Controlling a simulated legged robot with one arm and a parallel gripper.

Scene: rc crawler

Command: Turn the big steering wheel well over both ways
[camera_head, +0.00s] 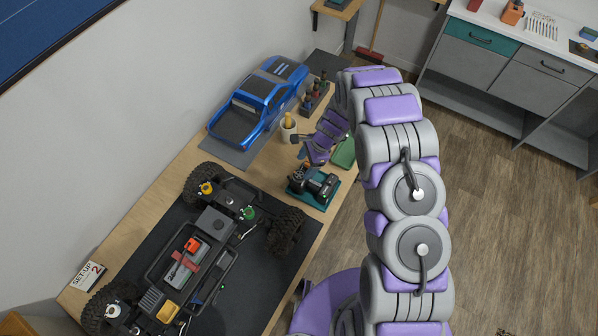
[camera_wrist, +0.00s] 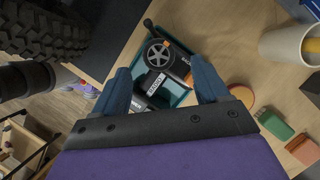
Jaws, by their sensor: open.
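The transmitter (camera_wrist: 174,62) is dark with an orange patch and small white labels. It lies in a teal tray (camera_head: 327,205) on the bench, also seen in the wrist view (camera_wrist: 186,97). Its steering wheel (camera_wrist: 157,53), a dark round wheel with pale spokes, shows near the top middle of the wrist view. In the head view the transmitter (camera_head: 313,184) is small and its wheel is hard to make out. My gripper (camera_wrist: 163,82) is open. Its two blue fingers frame the transmitter, one on each side, with the wheel beyond the fingertips. I cannot tell any contact.
A crawler chassis with big tyres (camera_head: 287,231) stands on a dark mat (camera_head: 262,287) to the left. A blue truck body (camera_head: 258,100), a pale cup (camera_head: 288,128) and a tool rack (camera_head: 314,95) stand farther back. A red disc (camera_wrist: 242,95) and green block (camera_wrist: 275,125) lie nearby.

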